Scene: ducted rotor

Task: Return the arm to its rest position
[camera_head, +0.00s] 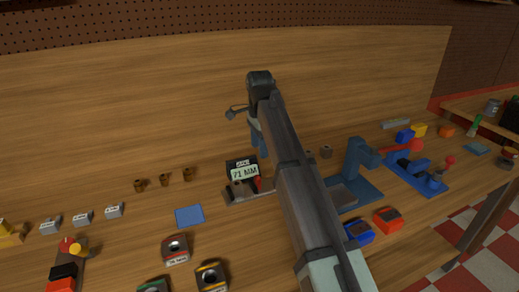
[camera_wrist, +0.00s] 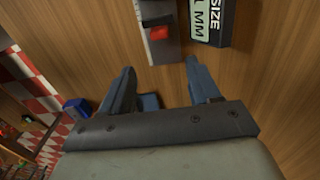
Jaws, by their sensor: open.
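My arm (camera_head: 305,190) reaches from the lower right up over the middle of the workbench (camera_head: 130,225). My gripper (camera_wrist: 161,68) is open in the wrist view, with its two blue-grey fingers apart and nothing held between them. In the head view one blue finger (camera_head: 256,140) shows beside the arm, and the rest of the gripper is mostly hidden behind it. The gripper is above the bench, near a black display (camera_head: 243,171) reading "71 MM" and a grey gauge with a red part, which also shows in the wrist view (camera_wrist: 158,32).
A blue press-like stand (camera_head: 357,170) is close right of my arm, with blue (camera_head: 359,232) and orange (camera_head: 388,219) bins nearby. A blue fixture (camera_head: 415,172) stands farther right. Brown bushings (camera_head: 164,180), a blue mat (camera_head: 189,215) and labelled blocks (camera_head: 176,249) lie left. Space above the bench is clear.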

